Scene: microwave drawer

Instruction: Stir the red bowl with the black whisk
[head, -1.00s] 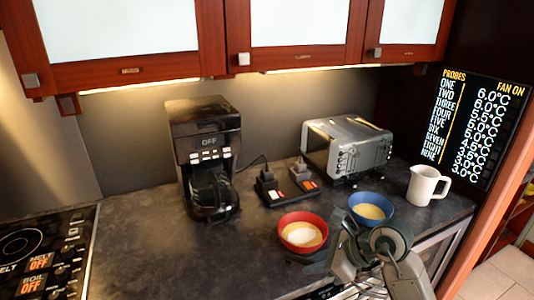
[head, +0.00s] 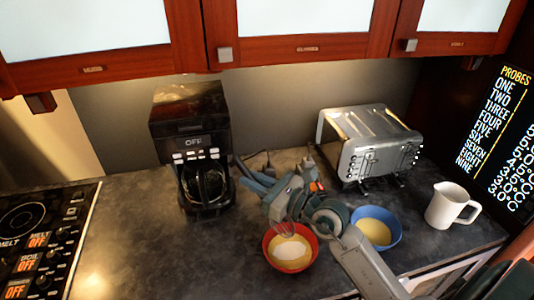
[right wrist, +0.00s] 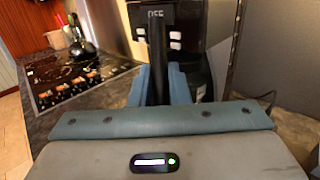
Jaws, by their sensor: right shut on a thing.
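The red bowl (head: 269,257), holding pale yellow and white contents, sits on the counter in the middle of the head view. My right gripper (head: 262,186) is above and behind it, its fingers pointing left. It is shut on the black whisk, whose dark handle (right wrist: 157,62) stands between the blue fingers in the right wrist view. Thin whisk wires (head: 285,229) show below the gripper, at the back of the red bowl's opening. I cannot tell whether they touch the contents. My left gripper is not in view.
A blue bowl (head: 392,244) with yellow contents stands close right of the red bowl, beside my arm. A coffee maker (head: 190,130) stands behind left, a toaster (head: 375,150) behind right, and a white jug (head: 446,205) far right. The counter at front left is clear.

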